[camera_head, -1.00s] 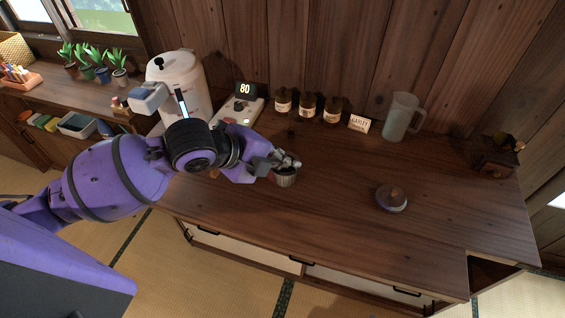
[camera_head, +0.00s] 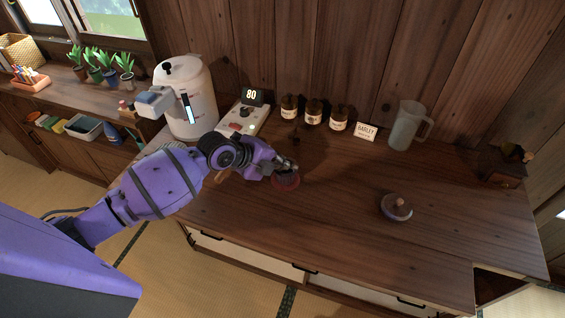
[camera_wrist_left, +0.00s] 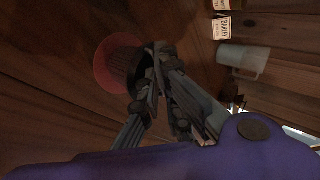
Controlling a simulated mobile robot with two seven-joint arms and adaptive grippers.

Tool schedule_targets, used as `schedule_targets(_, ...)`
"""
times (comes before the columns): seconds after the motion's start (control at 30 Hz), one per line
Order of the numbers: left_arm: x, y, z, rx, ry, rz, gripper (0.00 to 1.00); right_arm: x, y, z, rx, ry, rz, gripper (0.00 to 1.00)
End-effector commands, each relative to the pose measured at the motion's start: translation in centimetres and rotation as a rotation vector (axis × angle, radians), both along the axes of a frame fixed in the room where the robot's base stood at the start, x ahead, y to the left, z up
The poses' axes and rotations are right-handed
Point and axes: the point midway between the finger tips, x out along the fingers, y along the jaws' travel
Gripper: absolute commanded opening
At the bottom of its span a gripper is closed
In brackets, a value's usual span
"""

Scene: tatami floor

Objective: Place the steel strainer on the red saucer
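The red saucer (camera_head: 292,185) lies on the dark wooden counter, left of centre; it also shows in the left wrist view (camera_wrist_left: 103,69). My left gripper (camera_head: 287,166) is low over the saucer's back side. In the left wrist view, its fingers (camera_wrist_left: 150,76) close in at the near rim of the steel strainer (camera_wrist_left: 127,62), which looks dark and ribbed and is over the saucer. In the head view, the gripper and shadow mostly hide the strainer. I cannot tell whether its base touches the saucer. My right gripper is not in view.
A small round lidded pot (camera_head: 396,207) stands to the right. A frosted jug (camera_head: 405,127), a barley card (camera_head: 366,132) and brown jars (camera_head: 313,113) line the back. A scale (camera_head: 243,120) and white dispenser (camera_head: 185,97) stand behind my left arm. The counter's front middle is clear.

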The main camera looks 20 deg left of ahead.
Motion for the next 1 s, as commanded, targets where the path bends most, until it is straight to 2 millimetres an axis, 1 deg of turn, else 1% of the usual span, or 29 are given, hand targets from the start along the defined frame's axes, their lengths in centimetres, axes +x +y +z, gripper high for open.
schedule_targets(0.2,0.1,0.0,0.1,0.000,-0.004,0.000,0.00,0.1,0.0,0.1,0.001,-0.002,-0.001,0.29)
schedule_targets(0.37,0.0,0.0,-0.5,0.001,-0.001,-0.001,0.00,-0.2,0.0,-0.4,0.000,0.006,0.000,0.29)
schedule_targets(0.4,0.0,0.0,-0.5,0.001,-0.002,-0.001,0.06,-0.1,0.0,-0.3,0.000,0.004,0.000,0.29)
schedule_targets(0.53,0.0,0.0,-0.4,0.000,-0.003,-0.001,0.23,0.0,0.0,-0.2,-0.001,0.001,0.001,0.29)
schedule_targets(0.83,0.0,0.0,-0.3,0.001,-0.002,-0.001,0.23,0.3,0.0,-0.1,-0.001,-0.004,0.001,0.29)
schedule_targets(0.93,0.1,0.0,0.3,-0.001,-0.005,0.000,0.23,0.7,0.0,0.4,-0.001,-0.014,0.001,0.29)
schedule_targets(1.0,-0.4,0.4,0.6,0.002,-0.004,0.000,0.23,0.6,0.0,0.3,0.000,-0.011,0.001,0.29)
